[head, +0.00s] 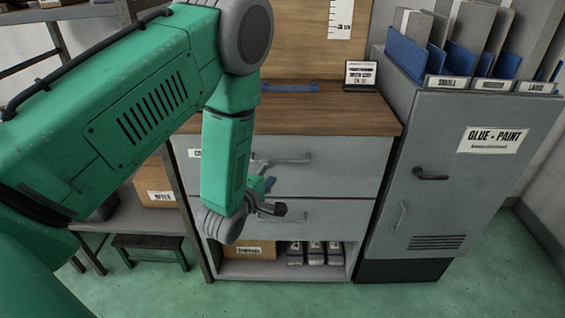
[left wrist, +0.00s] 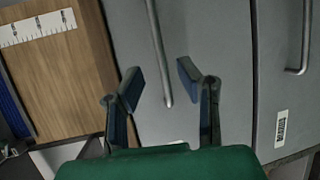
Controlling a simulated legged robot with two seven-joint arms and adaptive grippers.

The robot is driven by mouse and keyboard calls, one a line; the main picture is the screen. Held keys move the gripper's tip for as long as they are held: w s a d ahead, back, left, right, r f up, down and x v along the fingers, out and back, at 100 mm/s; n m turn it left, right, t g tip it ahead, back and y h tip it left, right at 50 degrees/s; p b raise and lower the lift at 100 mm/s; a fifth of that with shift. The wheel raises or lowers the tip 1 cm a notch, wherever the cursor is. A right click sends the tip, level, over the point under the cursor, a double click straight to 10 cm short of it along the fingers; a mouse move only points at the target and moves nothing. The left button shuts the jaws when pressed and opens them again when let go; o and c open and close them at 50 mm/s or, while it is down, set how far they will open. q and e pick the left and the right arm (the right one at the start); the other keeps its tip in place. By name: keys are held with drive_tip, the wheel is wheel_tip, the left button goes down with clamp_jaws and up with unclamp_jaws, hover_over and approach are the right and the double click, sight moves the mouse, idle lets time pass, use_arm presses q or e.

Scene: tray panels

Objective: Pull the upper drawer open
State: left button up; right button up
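The grey upper drawer (head: 335,178) sits under the wooden worktop and looks shut. Its bar handle (head: 285,159) also shows in the left wrist view (left wrist: 157,45). My left gripper (head: 270,194) is in front of the drawers, just below the upper handle in the head view. In the left wrist view its two blue-padded fingers (left wrist: 162,80) are apart. The lower end of the upper handle appears in the gap between them. I cannot tell how far behind the fingertips the handle is. My left arm hides the left part of the drawer. My right gripper is not in view.
The lower drawer (head: 335,222) with its own handle (head: 281,217) is directly below. An open shelf holds a cardboard box (head: 248,249) and several dark containers. A grey glue and paint cabinet (head: 440,190) stands close on the right. Green floor (head: 330,298) is clear in front.

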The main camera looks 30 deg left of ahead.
sight(282, 162)
use_arm(q)
drive_tip(key=x, duration=0.8)
drive_tip(key=shift+s+b, duration=0.1)
drive_tip(key=shift+b, duration=0.3)
clamp_jaws()
